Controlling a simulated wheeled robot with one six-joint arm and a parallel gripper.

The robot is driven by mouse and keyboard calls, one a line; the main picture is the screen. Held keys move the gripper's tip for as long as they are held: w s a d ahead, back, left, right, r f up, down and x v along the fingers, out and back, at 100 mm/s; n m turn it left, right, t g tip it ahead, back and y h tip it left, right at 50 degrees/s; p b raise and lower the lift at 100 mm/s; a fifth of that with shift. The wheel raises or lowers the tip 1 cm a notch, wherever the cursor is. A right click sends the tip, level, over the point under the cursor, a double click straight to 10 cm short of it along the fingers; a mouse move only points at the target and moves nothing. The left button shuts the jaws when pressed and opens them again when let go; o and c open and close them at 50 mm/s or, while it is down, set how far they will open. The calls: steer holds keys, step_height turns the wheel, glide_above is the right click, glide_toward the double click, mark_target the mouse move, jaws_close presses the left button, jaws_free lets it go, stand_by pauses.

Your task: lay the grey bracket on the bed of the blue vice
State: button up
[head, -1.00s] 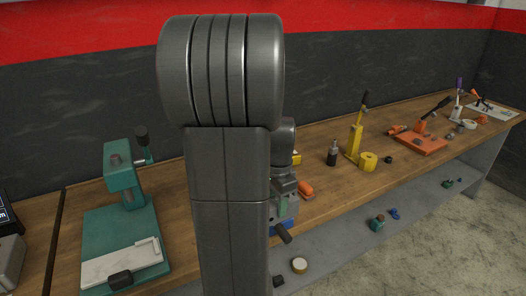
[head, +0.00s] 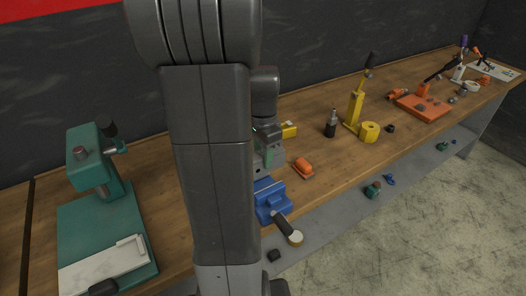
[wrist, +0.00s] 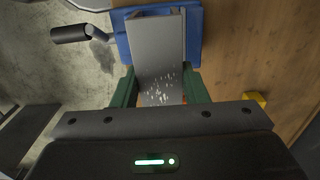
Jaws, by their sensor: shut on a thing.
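The blue vice (head: 272,201) sits at the front edge of the wooden bench in the head view, its dark handle (head: 282,223) sticking out over the edge. My gripper (head: 266,157) is above and behind it there, partly hidden by my arm. In the wrist view my gripper's green fingers (wrist: 160,92) are shut on the sides of the grey bracket (wrist: 157,45). The bracket is a flat plate with raised side edges. It overlaps the blue vice (wrist: 193,38) in the wrist view; I cannot tell whether they touch.
An orange block (head: 302,167) lies right of the vice. A yellow object (head: 288,130) is behind my gripper. A teal press (head: 92,160) stands at the left. Bare bench lies between.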

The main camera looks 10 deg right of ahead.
mark_target(263, 173)
steer(key=shift+f+b, duration=2.8)
steer(key=shift+f, duration=1.1)
steer(key=shift+f, duration=0.35)
steer(key=o, duration=1.4)
step_height(263, 173, up, 14)
steer(key=shift+f+b, duration=0.1)
steer(key=shift+b, duration=0.3)
step_height(263, 173, down, 14)
steer(key=shift+r, duration=0.1)
steer(key=shift+r+p, duration=0.25)
steer(key=shift+p, duration=0.1)
